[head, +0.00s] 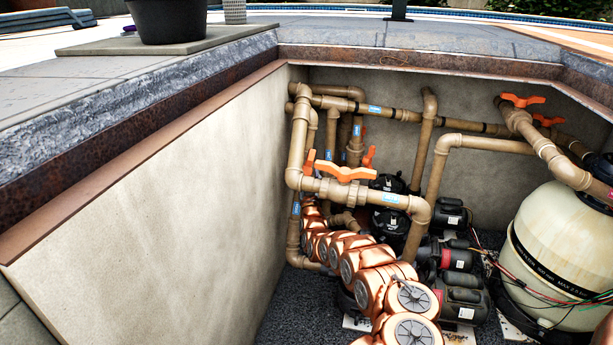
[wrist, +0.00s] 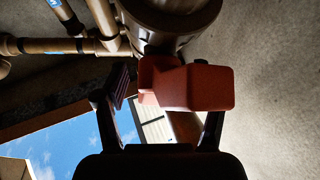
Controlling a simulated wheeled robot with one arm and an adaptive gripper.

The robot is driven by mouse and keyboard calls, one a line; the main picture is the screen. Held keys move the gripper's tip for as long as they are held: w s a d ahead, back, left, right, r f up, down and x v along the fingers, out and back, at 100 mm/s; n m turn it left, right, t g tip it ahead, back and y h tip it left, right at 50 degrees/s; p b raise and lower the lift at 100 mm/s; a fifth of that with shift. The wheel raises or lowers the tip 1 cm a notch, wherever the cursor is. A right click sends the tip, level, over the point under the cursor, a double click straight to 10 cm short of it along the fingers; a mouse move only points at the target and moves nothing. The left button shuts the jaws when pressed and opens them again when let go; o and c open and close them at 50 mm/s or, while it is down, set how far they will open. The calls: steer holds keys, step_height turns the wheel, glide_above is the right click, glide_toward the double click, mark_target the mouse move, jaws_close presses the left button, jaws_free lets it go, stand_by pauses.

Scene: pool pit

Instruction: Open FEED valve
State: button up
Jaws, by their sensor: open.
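Several valves with orange handles sit on the tan pipes in the pit. The nearest handle (head: 345,172) lies along a horizontal pipe; another handle (head: 310,162) stands upright just left of it, and a third (head: 368,157) is behind. I cannot read which one is FEED. In the wrist view a red-orange valve handle (wrist: 190,87) sits under a valve body (wrist: 172,22). My gripper (wrist: 165,100) is open with the handle between its fingers; the right finger's tip is hidden behind it. Contact cannot be told. In the head view my gripper is hidden behind pipes and arm.
Black pumps (head: 462,295) stand on the gravel floor right of my arm. A cream filter tank (head: 560,250) with loose wires fills the right side. Two more orange handles (head: 522,100) are at upper right. A concrete wall (head: 170,190) bounds the left.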

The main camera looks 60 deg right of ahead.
jaws_close()
stand_by(0.6)
